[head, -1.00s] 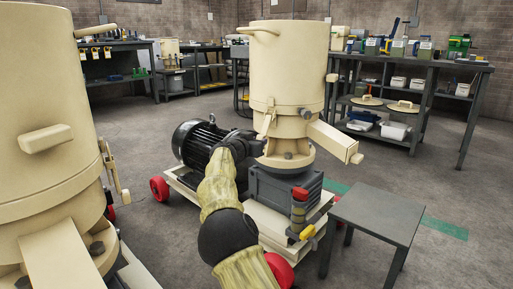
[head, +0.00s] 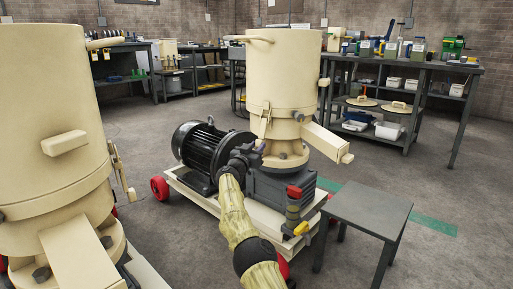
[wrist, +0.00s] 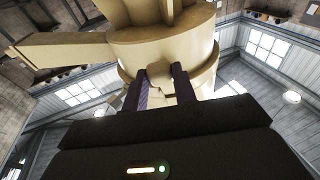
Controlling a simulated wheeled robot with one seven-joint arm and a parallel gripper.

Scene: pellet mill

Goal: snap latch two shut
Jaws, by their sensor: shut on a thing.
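The cream pellet mill (head: 283,75) stands in the middle of the head view, with a cream latch (head: 265,123) on its front left side at the band. My gripper (head: 260,146) is just below that latch, mostly hidden behind my wrist. In the wrist view the latch (wrist: 160,73) shows from below, between the two dark fingers of my gripper (wrist: 163,88), which are shut on it. The mill's body (wrist: 172,45) rises behind it. Whether the latch is fully closed cannot be told. No number is readable on it.
A second cream mill (head: 55,130) stands close at the left, with its own latch (head: 118,165). A black motor (head: 205,150) is left of my gripper. The cream chute (head: 328,142) juts right, above a low grey table (head: 365,212). Open floor lies beyond.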

